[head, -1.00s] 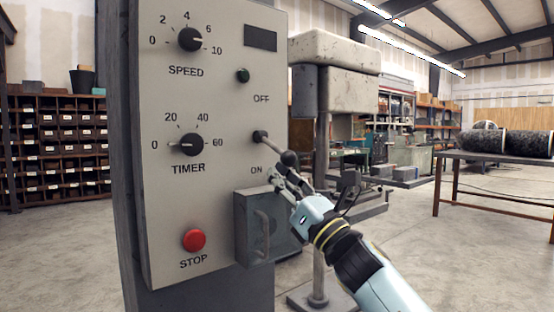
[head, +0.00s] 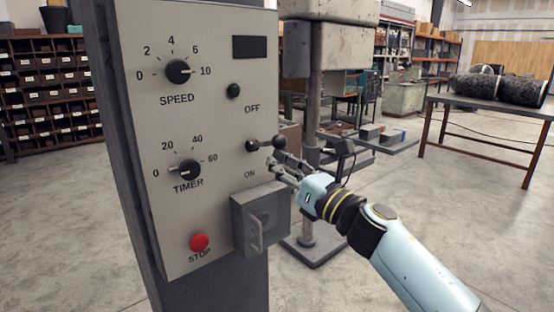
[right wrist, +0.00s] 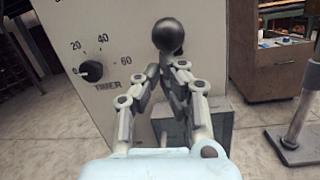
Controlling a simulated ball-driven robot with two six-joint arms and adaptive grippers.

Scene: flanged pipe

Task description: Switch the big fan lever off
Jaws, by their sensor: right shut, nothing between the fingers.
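The lever (head: 265,144) with a dark ball knob (head: 280,142) sticks out of the grey control panel (head: 215,120) between the OFF label above and the ON label below. It stands about level, pointing right. My right gripper (head: 273,164) is shut and empty, with its fingertips just below the knob. In the right wrist view the knob (right wrist: 168,36) shows just beyond the closed fingertips (right wrist: 166,74); I cannot tell whether they touch. My left gripper is not in view.
A grey box with a handle (head: 259,220) juts from the panel below the lever. The panel also carries a SPEED knob (head: 178,71), a TIMER knob (head: 189,168) and a red STOP button (head: 199,242). A machine column (head: 310,150) stands behind my gripper.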

